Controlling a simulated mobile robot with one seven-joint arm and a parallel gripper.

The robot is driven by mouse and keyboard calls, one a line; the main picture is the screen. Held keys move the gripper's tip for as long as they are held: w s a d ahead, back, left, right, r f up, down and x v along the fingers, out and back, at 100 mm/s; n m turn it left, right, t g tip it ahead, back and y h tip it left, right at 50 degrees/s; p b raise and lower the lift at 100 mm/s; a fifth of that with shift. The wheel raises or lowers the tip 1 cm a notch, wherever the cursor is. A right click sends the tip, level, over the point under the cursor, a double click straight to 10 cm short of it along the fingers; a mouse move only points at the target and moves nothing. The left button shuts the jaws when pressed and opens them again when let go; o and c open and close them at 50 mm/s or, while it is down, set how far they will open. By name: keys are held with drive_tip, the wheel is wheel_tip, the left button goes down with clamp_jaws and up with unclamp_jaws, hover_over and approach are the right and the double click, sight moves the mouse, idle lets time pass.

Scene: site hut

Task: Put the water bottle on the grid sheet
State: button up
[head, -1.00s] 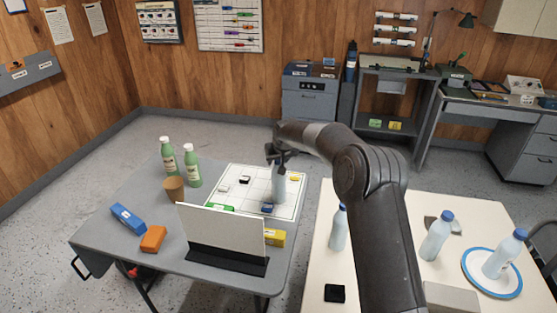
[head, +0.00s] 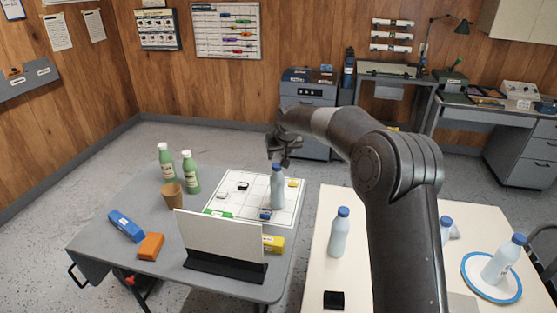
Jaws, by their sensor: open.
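A water bottle (head: 277,187) with a blue-grey cap stands upright on the white grid sheet (head: 237,193), on the right part of the sheet. The sheet lies on the grey table. My gripper (head: 284,160) is open and empty, just above the bottle's cap and apart from the bottle as far as I can tell. Small black, blue, green and yellow pieces also lie on the sheet. A white upright panel (head: 220,244) in a black base hides the sheet's near edge.
A yellow box (head: 273,243) lies by the panel.

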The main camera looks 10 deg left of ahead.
drive_tip(key=s+d+r+m+h, duration=0.1)
drive_tip(key=s+d+r, duration=0.6)
drive_tip(key=s+d, duration=0.35)
drive_tip(key=s+d+r+m+h, duration=0.1)
drive_tip(key=s+d+r, duration=0.7)
drive_tip(key=s+d, duration=0.25)
drive_tip(key=s+d+f+m, duration=0.1)
drive_tip(key=s+d, duration=0.3)
drive_tip(key=s, duration=0.4)
drive_tip(key=s+d+f+m, duration=0.1)
drive_tip(key=s+d, duration=0.3)
drive_tip(key=s, duration=0.5)
drive_tip(key=s+d+f+m, duration=0.1)
drive_tip(key=s+d+f, duration=0.2)
drive_tip(key=s, duration=0.6)
drive_tip(key=shift+d+f+h, duration=0.15)
drive_tip(key=shift+d+h, duration=0.25)
drive_tip(key=shift+d, duration=0.05)
